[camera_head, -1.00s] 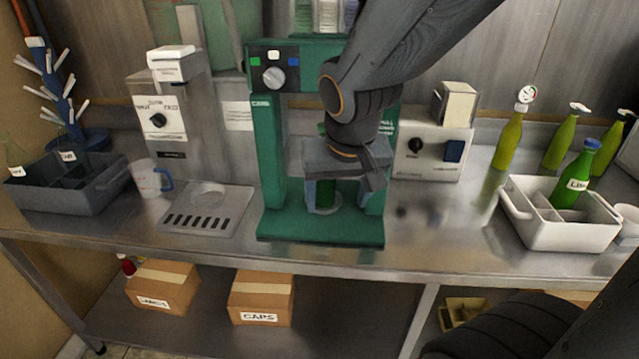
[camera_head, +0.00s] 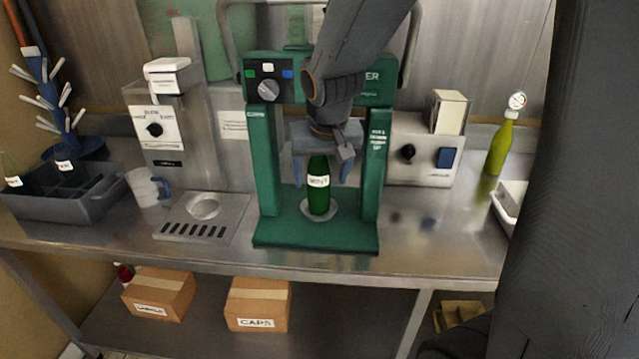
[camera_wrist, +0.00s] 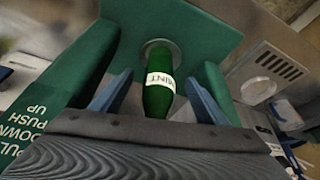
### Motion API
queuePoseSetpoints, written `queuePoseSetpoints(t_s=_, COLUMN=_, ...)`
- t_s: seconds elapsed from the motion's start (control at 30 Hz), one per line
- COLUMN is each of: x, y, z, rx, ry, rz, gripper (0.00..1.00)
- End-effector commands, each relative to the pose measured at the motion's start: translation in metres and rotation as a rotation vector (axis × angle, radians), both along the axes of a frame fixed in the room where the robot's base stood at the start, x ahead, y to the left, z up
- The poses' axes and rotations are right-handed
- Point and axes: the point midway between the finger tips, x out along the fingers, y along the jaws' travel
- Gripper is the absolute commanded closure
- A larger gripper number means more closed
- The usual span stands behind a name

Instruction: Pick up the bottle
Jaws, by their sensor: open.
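A green bottle (camera_head: 318,190) with a white label reading MINT stands upright on the round plate of the green capper machine (camera_head: 315,237), between its two posts. It also shows in the wrist view (camera_wrist: 158,95), its base on the round plate. My gripper (camera_head: 321,172) is open, with its blue fingers on either side of the bottle's upper part. In the wrist view the fingers (camera_wrist: 158,100) stand apart to the left and right of the bottle, with visible gaps. The bottle's top is hidden by my gripper in the head view.
The capper's posts stand close on both sides of my gripper, with its dark control head (camera_head: 275,80) above. A drip tray (camera_head: 203,218) and a mug (camera_head: 147,187) stand left. A white crate (camera_head: 506,205), partly hidden by my arm, and a yellow-green bottle (camera_head: 499,150) stand right.

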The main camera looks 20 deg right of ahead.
Motion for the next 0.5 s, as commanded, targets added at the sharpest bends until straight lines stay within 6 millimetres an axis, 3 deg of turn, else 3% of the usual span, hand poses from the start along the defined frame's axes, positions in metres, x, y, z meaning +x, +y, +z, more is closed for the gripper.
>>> queuePoseSetpoints(t_s=0.1, x=0.019, y=-0.003, z=0.000, rx=0.000, ry=0.002, rz=-0.001, gripper=0.32)
queuePoseSetpoints(t_s=0.27, x=0.024, y=-0.004, z=-0.022, rx=0.000, ry=0.004, rz=0.000, gripper=0.32)
queuePoseSetpoints(t_s=0.5, x=0.028, y=-0.004, z=-0.028, rx=0.000, ry=0.000, rz=0.000, gripper=0.32)
